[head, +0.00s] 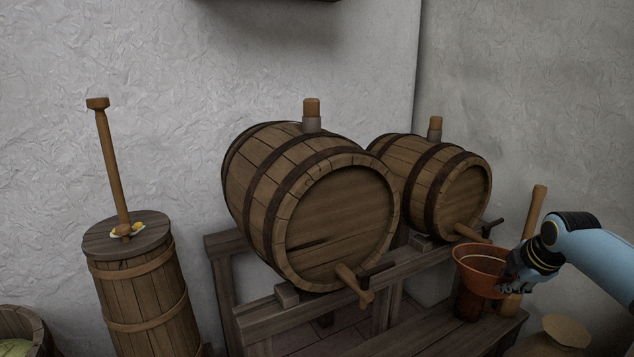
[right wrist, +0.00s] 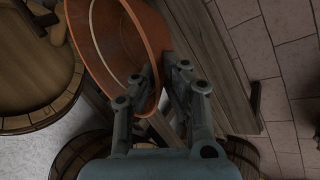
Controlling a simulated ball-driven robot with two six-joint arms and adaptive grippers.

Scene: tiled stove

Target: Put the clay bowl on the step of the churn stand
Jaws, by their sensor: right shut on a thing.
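The clay bowl (head: 482,262) is reddish-brown with a pale ring inside. It is at the right of the head view, in front of the smaller barrel. My right gripper (head: 508,284) is shut on its right rim. In the right wrist view the bowl (right wrist: 112,42) is large, with one finger of my gripper (right wrist: 158,88) inside the wall and the other outside. The wooden stand carries two barrels and has a low front step (head: 440,335), partly cut off by the picture's bottom edge. The bowl appears above the step's right end; the gap is unclear. My left gripper is not in view.
A large barrel (head: 335,225) and a smaller barrel (head: 465,195) lie on the stand, their taps sticking out forward. A wooden churn (head: 145,290) stands left. A pale wooden handle (head: 535,210) rises behind my right gripper. A round tan top (head: 566,331) is at lower right.

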